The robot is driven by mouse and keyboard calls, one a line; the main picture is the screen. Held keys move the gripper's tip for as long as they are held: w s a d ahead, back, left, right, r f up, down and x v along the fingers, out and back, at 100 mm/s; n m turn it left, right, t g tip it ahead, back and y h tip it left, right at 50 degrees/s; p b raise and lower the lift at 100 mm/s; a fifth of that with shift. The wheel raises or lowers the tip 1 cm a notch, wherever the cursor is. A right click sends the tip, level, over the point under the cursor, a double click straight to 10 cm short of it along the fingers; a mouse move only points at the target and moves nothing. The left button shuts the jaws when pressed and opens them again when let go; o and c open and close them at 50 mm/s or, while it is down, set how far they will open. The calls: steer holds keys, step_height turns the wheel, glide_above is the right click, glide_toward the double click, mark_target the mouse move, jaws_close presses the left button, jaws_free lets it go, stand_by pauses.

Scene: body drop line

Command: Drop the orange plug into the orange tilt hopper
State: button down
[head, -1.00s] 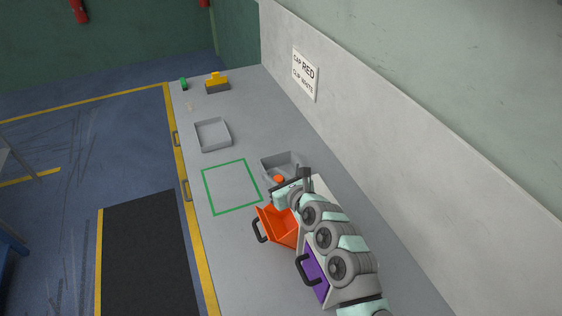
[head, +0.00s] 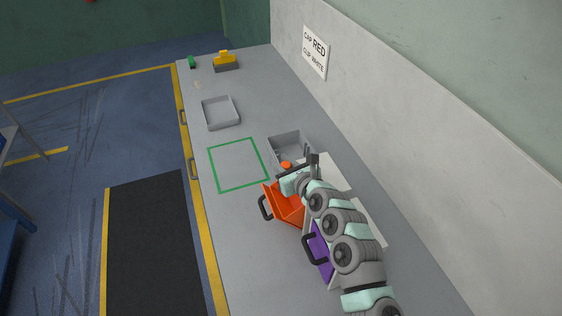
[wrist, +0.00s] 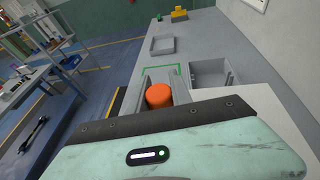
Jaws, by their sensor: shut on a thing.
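The orange plug (head: 286,164) is held at the tip of my gripper, above the bench. In the wrist view the plug (wrist: 158,96) shows as an orange cylinder between the two grey fingers of my gripper (wrist: 161,88), which is shut on it. The orange tilt hopper (head: 282,203) stands on the bench with its black handle towards the bench's front edge. It lies just below my gripper in the head view, partly covered by my arm. The hopper is not seen in the wrist view.
A purple hopper (head: 318,252) stands beside the orange one, partly behind my arm. A grey bin (head: 304,141) lies close beyond my gripper. A shallow grey tray (head: 221,124) and a yellow piece on a grey block (head: 226,67) are farther off. The green-outlined square (head: 215,169) is empty.

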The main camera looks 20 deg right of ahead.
step_height(320, 180, down, 5)
steer(key=b, duration=0.3)
steer(key=shift+r, duration=0.2)
steer(key=c, duration=1.1)
jaws_free()
step_height(320, 180, up, 6)
steer(key=p, duration=0.4)
steer(key=shift+p, duration=0.35)
